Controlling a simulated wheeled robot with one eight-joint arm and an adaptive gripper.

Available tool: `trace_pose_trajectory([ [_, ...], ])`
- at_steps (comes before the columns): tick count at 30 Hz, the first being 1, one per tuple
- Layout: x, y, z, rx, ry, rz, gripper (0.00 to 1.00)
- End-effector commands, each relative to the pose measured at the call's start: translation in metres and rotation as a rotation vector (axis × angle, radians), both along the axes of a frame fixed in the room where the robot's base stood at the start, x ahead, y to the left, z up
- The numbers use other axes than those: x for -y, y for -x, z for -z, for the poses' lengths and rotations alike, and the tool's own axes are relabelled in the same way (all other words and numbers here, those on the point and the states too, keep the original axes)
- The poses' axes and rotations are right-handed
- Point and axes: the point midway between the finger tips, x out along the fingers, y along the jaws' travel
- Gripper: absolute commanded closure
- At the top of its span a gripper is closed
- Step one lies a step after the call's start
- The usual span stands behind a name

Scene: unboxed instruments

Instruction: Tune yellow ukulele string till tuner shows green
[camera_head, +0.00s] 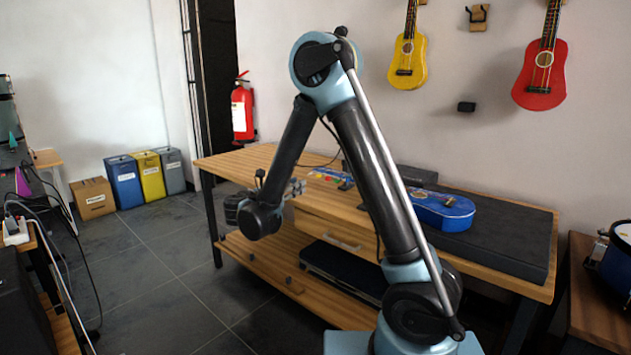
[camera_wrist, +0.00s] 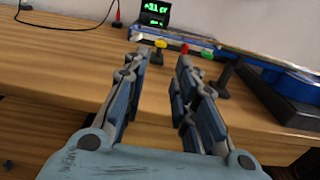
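My gripper (camera_wrist: 163,68) is open and empty, its two fingers spread over the wooden bench top. It also shows in the head view (camera_head: 296,187) near the bench's front edge. Beyond the fingertips stand a yellow tuning knob (camera_wrist: 161,44), a red knob (camera_wrist: 184,48) and a green knob (camera_wrist: 208,54), apart from the fingers. A blue ukulele (camera_head: 441,208) lies on the bench, partly behind my arm. A small dark tuner (camera_wrist: 157,14) at the back shows green characters, too small to read surely. A yellow ukulele (camera_head: 407,61) hangs on the wall.
A dark padded mat (camera_head: 510,237) lies under the blue ukulele. A red ukulele (camera_head: 541,74) hangs on the wall. The bench top (camera_head: 243,162) is clear at left. A fire extinguisher (camera_head: 242,108) hangs behind.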

Motion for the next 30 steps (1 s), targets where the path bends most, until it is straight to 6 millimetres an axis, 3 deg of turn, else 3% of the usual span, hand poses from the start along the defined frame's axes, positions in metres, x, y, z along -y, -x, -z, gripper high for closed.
trace_pose_trajectory([
  [18, 0.061, -0.078, 0.000, 0.001, -0.001, 0.004, 0.74],
  [30, 0.072, -0.092, 0.000, 0.001, -0.001, 0.001, 0.74],
])
